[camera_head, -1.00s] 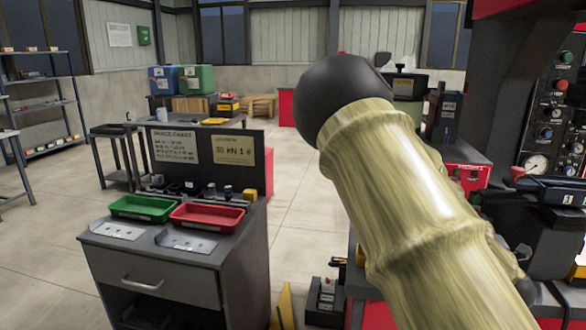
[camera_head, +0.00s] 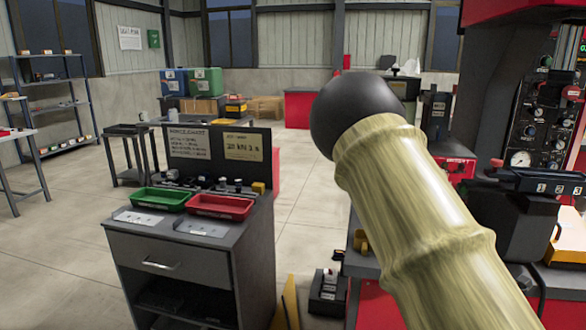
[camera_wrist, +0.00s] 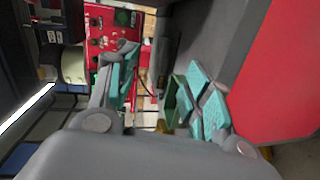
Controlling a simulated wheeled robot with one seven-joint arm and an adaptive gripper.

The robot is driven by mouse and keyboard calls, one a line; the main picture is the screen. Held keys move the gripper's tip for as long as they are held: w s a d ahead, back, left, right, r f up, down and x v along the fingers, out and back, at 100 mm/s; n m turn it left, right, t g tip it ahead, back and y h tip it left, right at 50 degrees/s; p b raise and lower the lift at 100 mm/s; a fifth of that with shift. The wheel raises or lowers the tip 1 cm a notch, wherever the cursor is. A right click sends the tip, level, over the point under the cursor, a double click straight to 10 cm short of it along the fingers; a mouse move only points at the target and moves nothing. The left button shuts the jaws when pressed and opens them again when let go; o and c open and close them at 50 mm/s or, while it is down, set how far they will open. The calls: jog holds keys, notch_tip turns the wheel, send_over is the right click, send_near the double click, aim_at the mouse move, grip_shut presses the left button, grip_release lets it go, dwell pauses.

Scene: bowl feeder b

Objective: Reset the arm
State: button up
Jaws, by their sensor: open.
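My gripper (camera_wrist: 165,88) shows in the wrist view, with its two teal-padded fingers spread apart. It is open and I see nothing held between the pads. The wrist picture is turned sideways. A red panel with buttons (camera_wrist: 103,40) is beyond the left finger.
A grey cabinet (camera_head: 170,252) bears a green tray (camera_head: 160,199) and a red tray (camera_head: 220,206). The machine with a control panel (camera_head: 545,128) stands at the right. A small black box (camera_head: 328,292) is on the floor. Open floor (camera_head: 310,185) lies between cabinet and machine.

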jog(key=s+a+f+m+g+p, duration=0.1)
jog(key=s+a+f+m+g, duration=0.1)
jog(key=s+f, duration=0.45)
jog(key=s+a+f+m+g+y+p, duration=0.1)
jog(key=s+a+f+m+g, duration=0.2)
jog(key=f, duration=0.7)
jog(key=s+a+f+m+g+p, duration=0.2)
jog(key=s+f, duration=0.3)
jog(key=f, duration=0.3)
jog(key=s+a+f+m+g+y+p, duration=0.1)
jog(key=s+a+f+m+g, duration=0.1)
jog(key=s+a, duration=0.3)
jog(key=s+a+f+m+g+y+p, duration=0.1)
jog(key=s+a+f, duration=0.4)
jog(key=s, duration=0.7)
jog(key=s+a+f+m+g+y+p, duration=0.1)
jog(key=s+a+f+m+g+y, duration=0.1)
jog(key=s+a, duration=0.5)
notch_tip(320, 180, down, 2)
jog(key=s+m+g, duration=0.1)
jog(key=s+g, duration=0.1)
jog(key=g, duration=0.1)
jog(key=shift+f+m, duration=0.2)
jog(key=shift+m, duration=0.1)
